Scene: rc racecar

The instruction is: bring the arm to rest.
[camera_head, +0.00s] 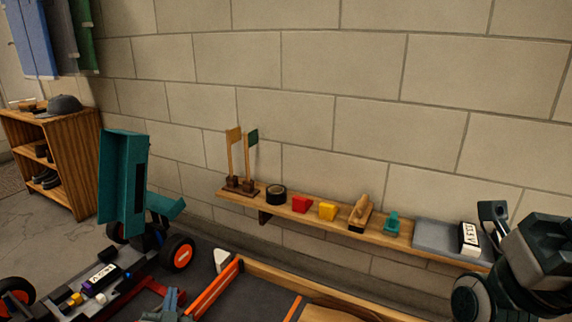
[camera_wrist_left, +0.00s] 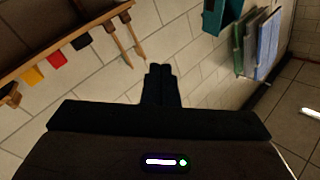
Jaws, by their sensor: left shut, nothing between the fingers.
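My left gripper (camera_head: 170,298) shows at the bottom edge of the head view, low in front of the race track area, with most of the arm out of frame. In the left wrist view its two dark fingers (camera_wrist_left: 161,72) lie together, with nothing between them. The gripper is apart from the shelf and its objects.
A wall shelf (camera_head: 285,207) holds two flags (camera_head: 240,155), tape (camera_head: 276,194), red (camera_head: 302,204) and yellow (camera_head: 328,210) blocks, and a battery (camera_head: 468,238) on a grey pad. A car with a raised teal body (camera_head: 121,180) stands left. A wooden shelf unit (camera_head: 75,160) stands behind.

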